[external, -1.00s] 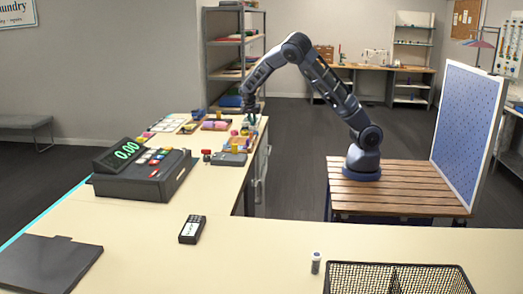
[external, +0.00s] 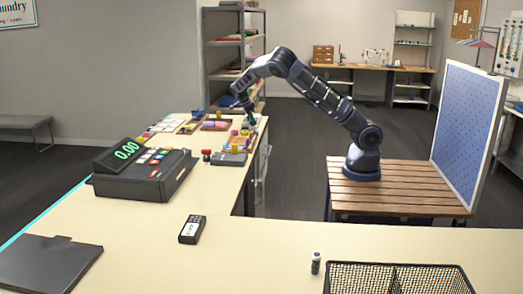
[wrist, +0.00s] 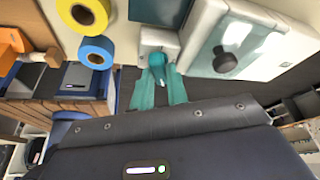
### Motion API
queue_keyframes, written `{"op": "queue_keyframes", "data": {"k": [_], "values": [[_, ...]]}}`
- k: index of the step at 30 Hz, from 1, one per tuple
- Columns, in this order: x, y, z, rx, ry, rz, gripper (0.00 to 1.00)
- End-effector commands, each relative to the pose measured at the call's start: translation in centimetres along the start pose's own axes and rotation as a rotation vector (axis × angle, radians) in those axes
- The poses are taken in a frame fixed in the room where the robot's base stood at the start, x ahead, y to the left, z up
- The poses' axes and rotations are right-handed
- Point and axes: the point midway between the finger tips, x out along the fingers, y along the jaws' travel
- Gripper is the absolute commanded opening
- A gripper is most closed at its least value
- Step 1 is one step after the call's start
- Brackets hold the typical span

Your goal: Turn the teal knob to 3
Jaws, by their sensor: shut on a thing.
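The teal knob (wrist: 157,62) shows in the wrist view, on a small pale block near the top middle. My gripper (wrist: 159,88) has its teal fingers around it, shut on it. The knob is partly hidden by the fingers, and no number or pointer on it can be read. In the external view my gripper (external: 250,119) is tilted at the far end of the long counter. The knob is too small to tell apart there.
In the wrist view a white unit with a dark round knob (wrist: 225,60) is close on the right. A yellow roll (wrist: 84,14) and a blue roll (wrist: 96,52) lie to the left. In the external view a cash register (external: 145,170) stands nearer on the counter.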

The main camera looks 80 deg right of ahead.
Motion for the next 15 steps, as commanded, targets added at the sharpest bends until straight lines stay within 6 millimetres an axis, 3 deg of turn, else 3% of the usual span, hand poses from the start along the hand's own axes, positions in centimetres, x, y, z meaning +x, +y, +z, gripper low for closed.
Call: {"op": "queue_keyframes", "data": {"k": [15], "values": [[0.1,-0.24,0.01,0.332,0.0,0.138,0.0]]}}
